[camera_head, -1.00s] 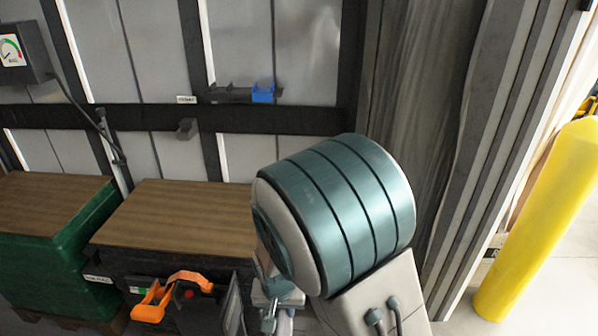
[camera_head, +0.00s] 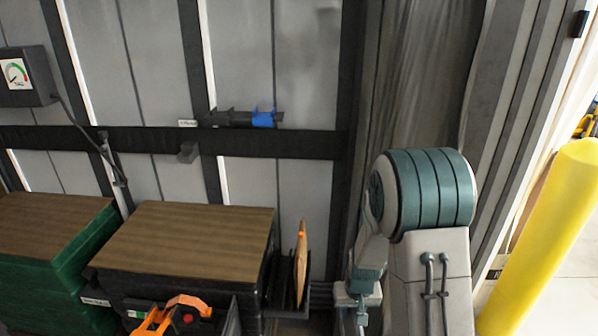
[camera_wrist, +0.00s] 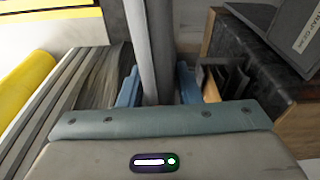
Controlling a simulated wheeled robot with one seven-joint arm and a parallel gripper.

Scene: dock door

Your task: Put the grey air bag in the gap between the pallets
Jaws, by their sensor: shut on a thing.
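My gripper (camera_wrist: 158,88) shows in the wrist view with its two blue fingers on either side of a grey upright slab. I take this slab to be the grey air bag (camera_wrist: 146,45), seen edge-on and held between the fingers; its far end runs out of the picture. In the head view my wrist is at the lower right and the fingers and bag are not clearly visible. The green pallet load (camera_head: 85,250) stands at the left and the dark pallet load (camera_head: 185,240) stands beside it. A narrow gap (camera_head: 122,222) lies between them.
A dark rack (camera_head: 283,285) with a brown flat bag (camera_head: 301,262) stands at the dark load's right side. An orange-handled tool (camera_head: 170,312) is at its front. A gauge box (camera_head: 22,76) hangs upper left. A yellow post (camera_head: 545,230) stands right.

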